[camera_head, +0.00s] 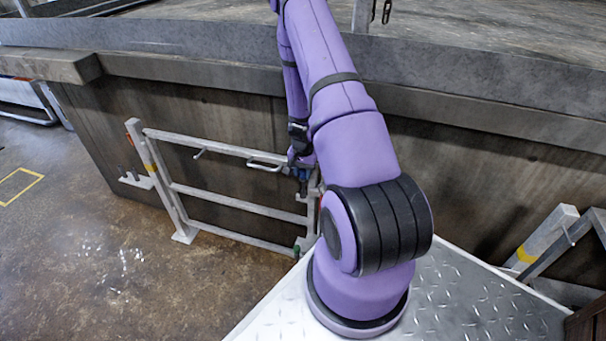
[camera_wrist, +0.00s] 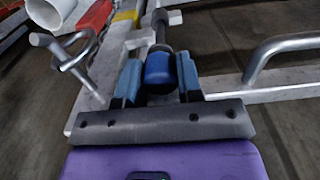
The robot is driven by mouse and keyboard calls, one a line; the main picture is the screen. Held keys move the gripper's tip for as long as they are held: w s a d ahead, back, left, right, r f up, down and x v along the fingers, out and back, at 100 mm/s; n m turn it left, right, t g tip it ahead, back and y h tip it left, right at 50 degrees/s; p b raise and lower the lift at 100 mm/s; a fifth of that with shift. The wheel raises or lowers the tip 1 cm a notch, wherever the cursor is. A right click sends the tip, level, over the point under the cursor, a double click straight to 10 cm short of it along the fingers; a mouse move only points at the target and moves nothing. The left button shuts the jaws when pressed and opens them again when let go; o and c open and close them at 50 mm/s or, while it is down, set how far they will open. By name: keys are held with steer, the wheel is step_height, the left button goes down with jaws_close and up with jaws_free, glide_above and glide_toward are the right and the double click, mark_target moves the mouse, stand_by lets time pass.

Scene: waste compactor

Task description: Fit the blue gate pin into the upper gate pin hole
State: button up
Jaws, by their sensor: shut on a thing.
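The blue gate pin shows in the wrist view as a blue round head (camera_wrist: 160,70) with a dark grey shaft pointing away from me. My gripper (camera_wrist: 160,78) is shut around the head, with a blue finger on each side. The shaft's far end is over the light metal of the gate, near its post; I cannot tell whether it is in a hole. The upper gate pin hole is hidden. In the head view, my gripper (camera_head: 300,168) is at the right end of the metal gate (camera_head: 225,149), and my arm hides part of that end.
In the wrist view, a bent metal handle (camera_wrist: 275,50) is on the right and a metal latch rod (camera_wrist: 68,58) on the left. A white pipe (camera_wrist: 50,12) and a red part (camera_wrist: 94,18) are at the upper left. A concrete wall (camera_head: 230,110) stands behind the gate.

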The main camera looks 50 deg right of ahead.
mark_target(303, 180)
steer(key=shift+r, duration=0.85)
steer(key=shift+s+f, duration=0.15)
steer(key=shift+f, duration=2.95)
stand_by(1.8)
steer(key=shift+r, duration=0.1)
steer(key=shift+r, duration=3.05)
